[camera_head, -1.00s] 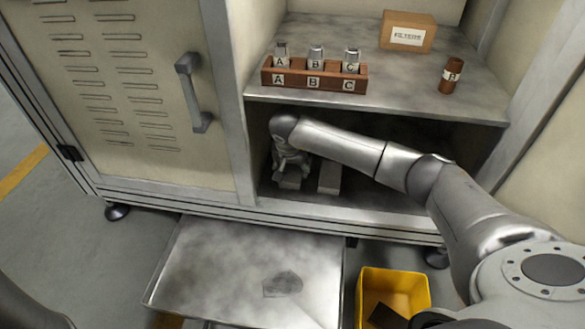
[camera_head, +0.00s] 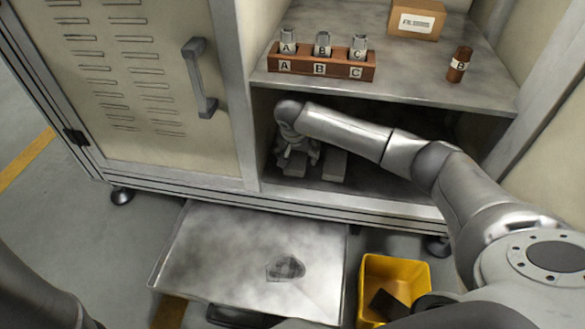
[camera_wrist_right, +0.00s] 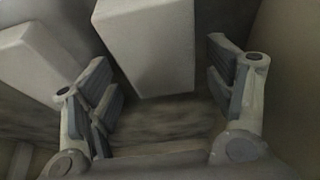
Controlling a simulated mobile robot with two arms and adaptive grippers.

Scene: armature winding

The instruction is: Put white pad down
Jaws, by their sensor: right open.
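Two pale blocks lie on the floor of the cabinet's lower compartment, a left one (camera_head: 294,166) and a right one (camera_head: 334,165). Either could be the white pad; I cannot tell which. My right gripper (camera_head: 297,153) reaches into the compartment and is at the left block, partly covering it. In the right wrist view my right gripper (camera_wrist_right: 164,82) is open, with a pale block (camera_wrist_right: 148,42) in line with the gap between its fingers. I see no finger pressing on it. Another pale block (camera_wrist_right: 38,68) lies to the left. My left gripper is out of view.
The upper shelf (camera_head: 420,75) holds a wooden rack (camera_head: 320,70) with bottles A, B and C, a brown bottle (camera_head: 460,64) and a cardboard box (camera_head: 416,22). Below are a metal tray (camera_head: 215,250) with a dark mesh patch (camera_head: 285,268) and a yellow bin (camera_head: 412,272).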

